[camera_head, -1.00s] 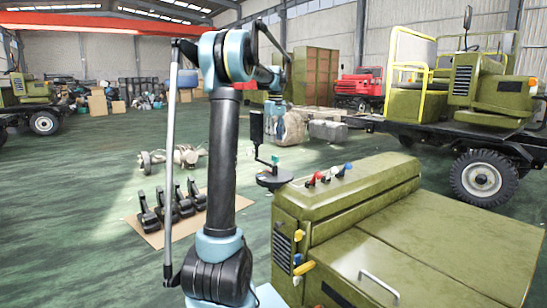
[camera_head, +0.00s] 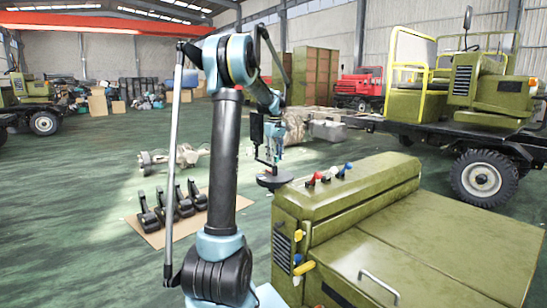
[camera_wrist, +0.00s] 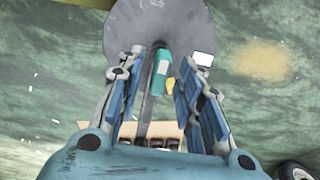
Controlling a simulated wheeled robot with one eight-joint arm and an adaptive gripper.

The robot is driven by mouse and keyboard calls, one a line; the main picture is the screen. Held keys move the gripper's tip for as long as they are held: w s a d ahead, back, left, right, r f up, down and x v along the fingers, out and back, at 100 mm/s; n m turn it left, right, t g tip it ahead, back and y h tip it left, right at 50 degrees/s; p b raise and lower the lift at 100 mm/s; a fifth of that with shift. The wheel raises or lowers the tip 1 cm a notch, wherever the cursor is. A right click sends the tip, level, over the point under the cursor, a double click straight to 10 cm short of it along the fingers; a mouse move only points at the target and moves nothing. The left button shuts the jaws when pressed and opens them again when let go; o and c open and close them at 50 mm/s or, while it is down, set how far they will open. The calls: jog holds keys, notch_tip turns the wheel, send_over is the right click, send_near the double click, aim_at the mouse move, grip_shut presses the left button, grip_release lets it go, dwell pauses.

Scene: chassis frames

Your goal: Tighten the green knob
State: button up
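The green knob (camera_wrist: 161,69) shows in the wrist view as a small teal-green block above a round grey disc (camera_wrist: 185,25). My gripper (camera_wrist: 152,68) is open, with its two blue-padded fingers on either side of the knob. The knob lies nearer the right fingertip; I cannot tell if it touches. In the head view my gripper (camera_head: 268,152) points down over the dark disc (camera_head: 272,181), beside the green cabinet. There the knob is largely hidden by the gripper.
Black pedal parts (camera_head: 172,204) lie on a tan board on the floor. A flatbed vehicle (camera_head: 455,125) stands behind. Floor around the disc's left is open.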

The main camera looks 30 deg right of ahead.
grip_shut()
jog(key=shift+m, duration=0.5)
jog(key=m, duration=0.3)
jog(key=shift+m, duration=0.4)
jog(key=m, duration=0.4)
jog(key=shift+m, duration=0.3)
jog(key=m, duration=0.4)
jog(key=shift+m, duration=2.2)
